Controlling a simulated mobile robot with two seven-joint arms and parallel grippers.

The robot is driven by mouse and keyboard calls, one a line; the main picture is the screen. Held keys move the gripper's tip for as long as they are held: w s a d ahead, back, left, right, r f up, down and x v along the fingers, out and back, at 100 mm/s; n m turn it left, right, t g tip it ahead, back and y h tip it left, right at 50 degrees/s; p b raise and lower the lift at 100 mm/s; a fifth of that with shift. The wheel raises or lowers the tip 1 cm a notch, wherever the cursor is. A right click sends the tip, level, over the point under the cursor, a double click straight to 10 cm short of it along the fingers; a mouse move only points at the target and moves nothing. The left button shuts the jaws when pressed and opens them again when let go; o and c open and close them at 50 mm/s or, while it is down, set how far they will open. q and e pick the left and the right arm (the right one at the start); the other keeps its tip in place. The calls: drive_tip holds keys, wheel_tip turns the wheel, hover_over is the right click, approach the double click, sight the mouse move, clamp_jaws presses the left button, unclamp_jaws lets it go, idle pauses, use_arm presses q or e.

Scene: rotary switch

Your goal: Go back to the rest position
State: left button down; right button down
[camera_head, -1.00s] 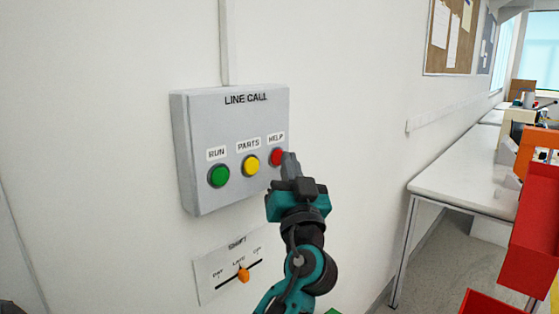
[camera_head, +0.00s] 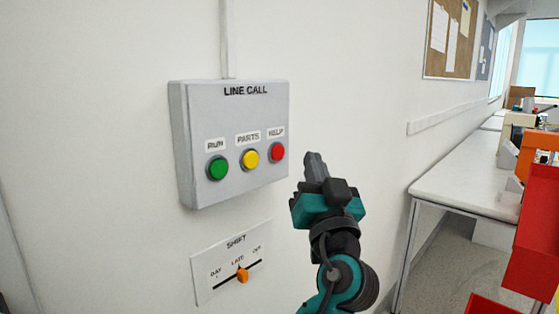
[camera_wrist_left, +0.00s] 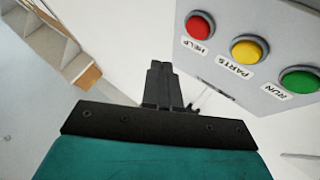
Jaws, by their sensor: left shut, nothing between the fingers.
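My left gripper (camera_head: 316,166) is shut and empty, to the right of the grey LINE CALL box (camera_head: 240,105) in the head view. Its fingers point up, apart from the red HELP button (camera_head: 277,152). The box also carries a yellow PARTS button (camera_head: 249,159) and a green RUN button (camera_head: 217,168). In the left wrist view the closed fingers (camera_wrist_left: 160,75) show in the middle, with the red button (camera_wrist_left: 199,27) up to the right. My right gripper is not in view.
Below the box is a white SHIFT plate (camera_head: 232,262) with an orange slider knob (camera_head: 242,274) near LATE. A white bench (camera_head: 465,185) and red bins (camera_head: 535,240) stand at the right.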

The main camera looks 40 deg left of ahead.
use_arm(q)
drive_tip(key=shift+d, duration=0.3)
idle(0.4)
drive_tip(key=d+f+m+h+p, duration=0.1)
drive_tip(key=d+f+m+h, duration=0.35)
drive_tip(key=f, duration=0.85)
drive_tip(key=d+f+m+h+p, duration=0.15)
drive_tip(key=f+m+h, duration=0.35)
drive_tip(key=f+h, duration=0.7)
drive_tip(key=s+d+f+g+h+p, duration=0.1)
drive_tip(key=s+d+f+g, duration=0.1)
drive_tip(key=s+f, duration=0.6)
drive_tip(key=s+d+f+g+h+p, duration=0.1)
drive_tip(key=s+d+f+g+h, duration=0.1)
drive_tip(key=s+f, duration=0.6)
drive_tip(key=shift+s+d+f+g, duration=0.2)
drive_tip(key=shift+s+f+g, duration=0.25)
drive_tip(key=shift+f, duration=0.45)
drive_tip(key=shift+w, duration=0.1)
